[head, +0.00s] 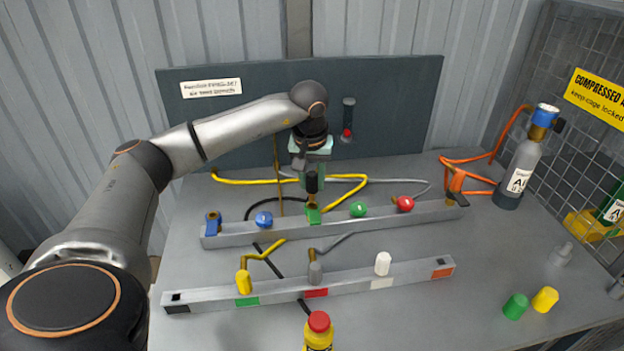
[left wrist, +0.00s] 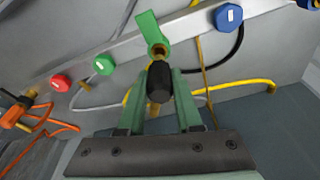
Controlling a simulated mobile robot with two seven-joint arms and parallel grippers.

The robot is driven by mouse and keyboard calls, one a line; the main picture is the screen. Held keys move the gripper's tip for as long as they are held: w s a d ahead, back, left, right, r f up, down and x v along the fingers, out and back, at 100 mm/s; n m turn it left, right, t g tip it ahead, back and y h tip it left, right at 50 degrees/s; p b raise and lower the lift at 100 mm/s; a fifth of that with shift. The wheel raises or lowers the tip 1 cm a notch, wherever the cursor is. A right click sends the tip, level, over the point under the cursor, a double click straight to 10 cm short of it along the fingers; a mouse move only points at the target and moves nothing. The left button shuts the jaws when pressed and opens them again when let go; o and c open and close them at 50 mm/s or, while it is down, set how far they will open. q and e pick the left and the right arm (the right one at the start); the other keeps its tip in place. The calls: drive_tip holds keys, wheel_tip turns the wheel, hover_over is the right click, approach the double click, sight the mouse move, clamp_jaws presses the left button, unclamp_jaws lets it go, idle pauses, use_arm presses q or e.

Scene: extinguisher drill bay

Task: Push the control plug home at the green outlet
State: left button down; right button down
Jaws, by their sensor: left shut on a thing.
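My left gripper (head: 312,182) is shut on the black control plug (head: 312,183), just above the back rail. The plug points down at the green outlet (head: 314,214), which has a green lever and a brass mouth. In the left wrist view the plug (left wrist: 159,88) sits between the fingers, its front end close to the brass mouth of the green outlet (left wrist: 148,28). A brass part shows between plug and outlet; I cannot tell how deep the plug is seated. My right gripper is not in view.
The back rail (head: 240,238) also carries a blue knob (head: 264,219), a green knob (head: 358,209) and a red knob (head: 405,203). Yellow hose (head: 235,181) lies behind it. A front rail (head: 340,284) holds several plugs. A gas cylinder (head: 518,170) stands at right.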

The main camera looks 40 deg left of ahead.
sight(312, 194)
use_arm(q)
drive_tip(key=shift+f, duration=0.15)
drive_tip(key=shift+b+x, duration=0.55)
drive_tip(key=shift+x, duration=0.3)
drive_tip(key=shift+s+d+f, duration=0.1)
drive_tip(key=shift+s+f, duration=0.05)
idle(0.4)
drive_tip(key=shift+b+x, duration=0.4)
drive_tip(key=shift+x, duration=0.45)
idle(0.5)
drive_tip(key=shift+s+d, duration=0.15)
drive_tip(key=shift+s, duration=0.05)
drive_tip(key=c, duration=0.5)
unclamp_jaws()
